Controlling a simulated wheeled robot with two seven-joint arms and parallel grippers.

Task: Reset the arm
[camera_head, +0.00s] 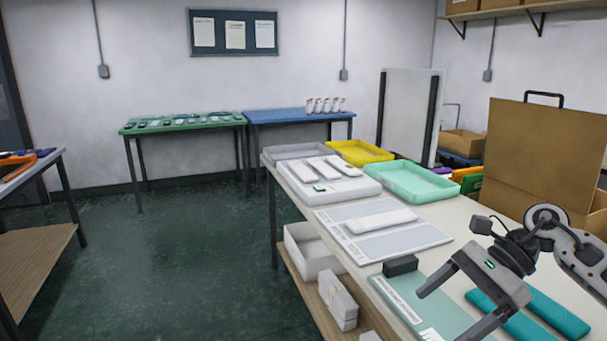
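My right gripper (444,315) comes in from the right over the near part of the white table (448,259). Its two fingers are spread wide and point down and to the left, with nothing between them. Below and behind it lie a grey-green mat (418,302) and teal, rounded long pieces (553,312). A dark grey block (400,265) stands just beyond the fingers, apart from them. My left gripper is not in view.
A light panel (383,237) bears a white padded piece (380,222). Farther back are a white tray (350,194), a yellow tray (358,147) and a mint tray (412,189). A tall brown board (540,150) stands right. The floor (180,260) left is clear.

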